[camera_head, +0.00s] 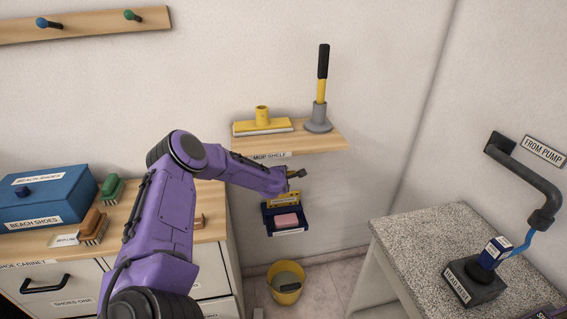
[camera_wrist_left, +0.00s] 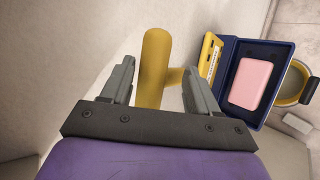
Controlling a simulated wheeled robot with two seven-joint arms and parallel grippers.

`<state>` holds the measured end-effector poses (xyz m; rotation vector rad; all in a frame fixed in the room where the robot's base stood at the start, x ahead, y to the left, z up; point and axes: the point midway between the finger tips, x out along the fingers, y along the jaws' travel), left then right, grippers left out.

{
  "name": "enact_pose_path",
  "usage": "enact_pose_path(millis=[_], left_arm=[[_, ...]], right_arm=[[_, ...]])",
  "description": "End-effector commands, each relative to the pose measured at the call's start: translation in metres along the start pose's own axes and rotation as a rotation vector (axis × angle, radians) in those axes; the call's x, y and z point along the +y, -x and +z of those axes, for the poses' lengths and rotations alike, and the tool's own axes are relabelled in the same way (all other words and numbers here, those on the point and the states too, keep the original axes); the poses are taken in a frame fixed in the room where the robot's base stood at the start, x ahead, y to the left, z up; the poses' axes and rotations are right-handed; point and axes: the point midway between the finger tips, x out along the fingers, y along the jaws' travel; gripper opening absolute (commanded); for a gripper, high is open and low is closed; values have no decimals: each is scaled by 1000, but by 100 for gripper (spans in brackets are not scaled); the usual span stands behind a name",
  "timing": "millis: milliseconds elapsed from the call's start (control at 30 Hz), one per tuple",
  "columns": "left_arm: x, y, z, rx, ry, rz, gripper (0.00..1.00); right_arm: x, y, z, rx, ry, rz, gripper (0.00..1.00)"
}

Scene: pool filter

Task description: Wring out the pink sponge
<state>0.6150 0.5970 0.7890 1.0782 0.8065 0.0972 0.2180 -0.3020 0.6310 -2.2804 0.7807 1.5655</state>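The pink sponge (camera_head: 287,220) lies in a blue wringer tray (camera_head: 269,222) on the wall below the mop shelf. In the left wrist view the sponge (camera_wrist_left: 251,84) lies flat in the open blue tray (camera_wrist_left: 283,51). A yellow plate (camera_head: 283,199) stands raised at the tray's back edge. A yellow bar handle (camera_wrist_left: 153,66) joins it by a short stem. My left gripper (camera_head: 298,174) is just above the wringer. Its fingers (camera_wrist_left: 160,78) are open, one on each side of the handle in the picture, with visible gaps. My right gripper is out of view.
The mop shelf (camera_head: 330,141) overhangs closely, holding a yellow squeegee head (camera_head: 262,126) and a plunger-like tool (camera_head: 320,100). A yellow bucket (camera_head: 285,284) stands on the floor below. A stone counter (camera_head: 420,235) is at right, a cabinet with brushes (camera_head: 92,227) at left.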

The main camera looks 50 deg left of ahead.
Motion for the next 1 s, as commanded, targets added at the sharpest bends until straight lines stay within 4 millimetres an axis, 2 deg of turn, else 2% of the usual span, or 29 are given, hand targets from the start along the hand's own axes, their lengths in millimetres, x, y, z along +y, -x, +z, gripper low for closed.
enact_pose_path(millis=[167,267,500,700,833,1000], left_arm=[[-2,1,-1,-1,-1,-4,55],[1,10,-1,-1,2,-2,55],[4,64,1,-4,7,0,55],[4,97,1,-3,3,2,55],[2,107,0,-2,1,2,55],[0,109,0,-1,0,2,55]], right_arm=[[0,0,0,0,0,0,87],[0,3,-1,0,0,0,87],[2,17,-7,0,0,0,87],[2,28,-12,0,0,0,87],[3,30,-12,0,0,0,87],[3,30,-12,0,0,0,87]])
